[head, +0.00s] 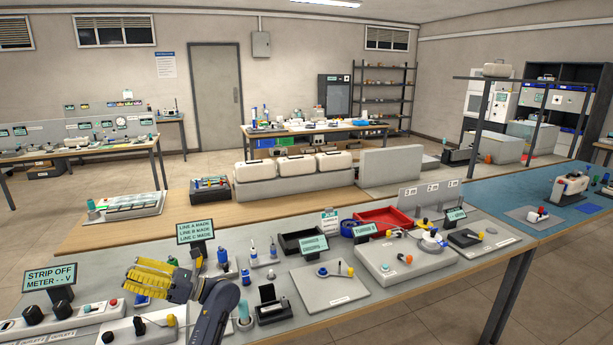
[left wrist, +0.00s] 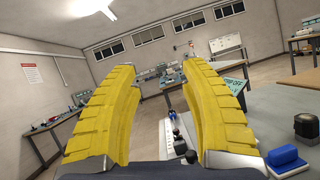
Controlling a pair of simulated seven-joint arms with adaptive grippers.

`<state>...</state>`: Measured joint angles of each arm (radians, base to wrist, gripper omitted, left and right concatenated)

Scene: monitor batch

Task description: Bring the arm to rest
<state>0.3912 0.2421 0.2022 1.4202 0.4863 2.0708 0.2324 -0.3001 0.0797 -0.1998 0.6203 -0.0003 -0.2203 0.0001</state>
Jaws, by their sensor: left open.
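My left gripper (head: 153,280) is above the near left part of the grey bench (head: 285,265) in the head view, its yellow ribbed fingers pointing left. In the left wrist view the two yellow fingers (left wrist: 157,100) stand wide apart with nothing between them. The gripper is open and empty. Below and beyond the fingers, a white strip with dark knobs (left wrist: 182,145) lies on the bench. My right gripper is in neither view.
A "STRIP OFF" display (head: 51,281) stands left of the gripper, and a "LINE A" display (head: 195,233) stands behind it. A red tray (head: 383,220) and a panel with a yellow-knobbed lever (head: 330,286) lie to the right.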

